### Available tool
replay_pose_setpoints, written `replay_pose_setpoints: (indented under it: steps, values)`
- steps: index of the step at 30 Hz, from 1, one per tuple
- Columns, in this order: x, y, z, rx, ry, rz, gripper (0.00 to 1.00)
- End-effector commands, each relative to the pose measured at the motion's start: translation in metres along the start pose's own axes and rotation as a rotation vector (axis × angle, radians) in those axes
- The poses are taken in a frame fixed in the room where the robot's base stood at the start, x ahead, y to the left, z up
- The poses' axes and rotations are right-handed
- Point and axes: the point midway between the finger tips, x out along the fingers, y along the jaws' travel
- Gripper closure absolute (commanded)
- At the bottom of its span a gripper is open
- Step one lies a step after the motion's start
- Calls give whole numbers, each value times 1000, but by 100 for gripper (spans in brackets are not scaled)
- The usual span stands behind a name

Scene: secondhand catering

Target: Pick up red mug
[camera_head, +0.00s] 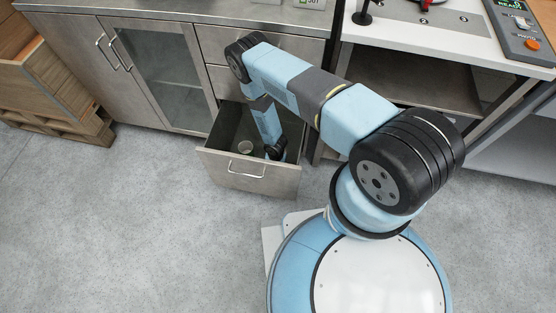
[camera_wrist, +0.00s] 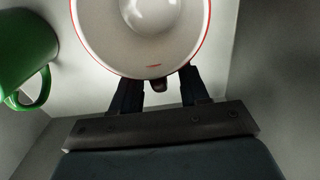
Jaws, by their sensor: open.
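A mug with a white inside and a thin red rim, which I take as the red mug (camera_wrist: 140,58), is seen from above at the top of the wrist view. Its outer wall is mostly hidden. My gripper (camera_wrist: 160,84) is open, with one finger on each side of a small dark piece at the mug's near edge, perhaps its handle. I cannot tell whether the fingers touch it. In the head view my gripper (camera_head: 275,152) reaches down into an open drawer (camera_head: 247,182) and is partly hidden by the drawer front.
Drawer walls (camera_wrist: 285,75) rise close around. A pale round thing (camera_head: 245,147) shows in the drawer. A counter (camera_head: 180,10) stands above, and a wooden crate (camera_head: 40,85) at far left.

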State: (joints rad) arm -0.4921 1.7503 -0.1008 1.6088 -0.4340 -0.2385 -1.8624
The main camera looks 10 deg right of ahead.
Motion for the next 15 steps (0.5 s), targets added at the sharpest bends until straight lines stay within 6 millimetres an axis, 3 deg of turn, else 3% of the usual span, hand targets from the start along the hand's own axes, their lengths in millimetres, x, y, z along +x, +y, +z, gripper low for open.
replay_pose_setpoints:
  steps: [5, 13, 15]
  values:
    - [14, 1, 1, 1, -1, 2, 55]
    - [15, 0, 1, 1, -1, 1, 55]
    - [15, 0, 1, 1, -1, 1, 62]
